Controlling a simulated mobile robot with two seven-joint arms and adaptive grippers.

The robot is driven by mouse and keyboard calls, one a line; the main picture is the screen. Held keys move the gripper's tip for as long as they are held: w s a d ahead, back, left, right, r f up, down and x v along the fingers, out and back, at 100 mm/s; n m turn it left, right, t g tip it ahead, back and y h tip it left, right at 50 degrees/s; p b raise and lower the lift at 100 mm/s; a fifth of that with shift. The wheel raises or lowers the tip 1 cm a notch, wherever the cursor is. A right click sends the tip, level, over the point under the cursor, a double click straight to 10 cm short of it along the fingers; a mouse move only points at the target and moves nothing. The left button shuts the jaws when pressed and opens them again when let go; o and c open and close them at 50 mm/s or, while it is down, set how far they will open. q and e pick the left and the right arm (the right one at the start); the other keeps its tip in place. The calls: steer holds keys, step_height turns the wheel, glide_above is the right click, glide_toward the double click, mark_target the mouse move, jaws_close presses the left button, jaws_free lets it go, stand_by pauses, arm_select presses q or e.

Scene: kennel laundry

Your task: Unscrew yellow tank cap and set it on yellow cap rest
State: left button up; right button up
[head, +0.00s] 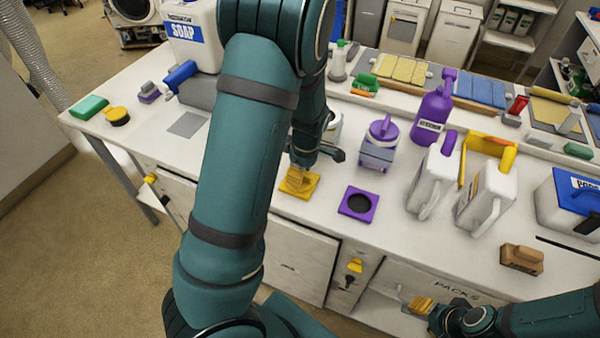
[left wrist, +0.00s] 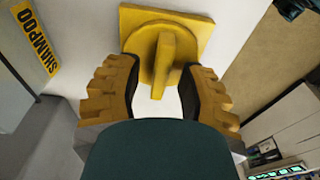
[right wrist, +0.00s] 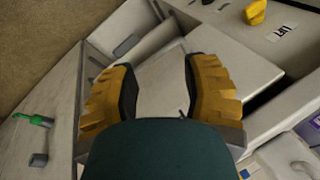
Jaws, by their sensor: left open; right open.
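The yellow cap (left wrist: 160,62), a round disc with an upright fin, sits on the square yellow cap rest (left wrist: 198,28) in the left wrist view. In the head view the yellow rest (head: 309,192) lies near the bench's front edge, with the cap mostly hidden by my gripper. My left gripper (head: 297,180) is over it, pointing down. Its open fingers stand either side of the fin, with gaps showing. A tank with a yellow SHAMPOO label (left wrist: 35,40) is beside it, mostly hidden by my arm in the head view. My right gripper (right wrist: 157,85) is open and empty, low before the bench front.
A purple rest (head: 373,209) lies right of the yellow one, with a purple-capped container (head: 378,153) behind. White jugs (head: 432,180), a purple bottle (head: 433,112) and a brown brush (head: 522,259) stand further right. A yellow knob (right wrist: 256,12) is on the bench front.

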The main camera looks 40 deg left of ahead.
mark_target(305, 175)
arm_select(q)
step_height(305, 175, up, 11)
steer(key=d, duration=0.1)
steer(key=shift+w+d, duration=0.15)
stand_by(0.9)
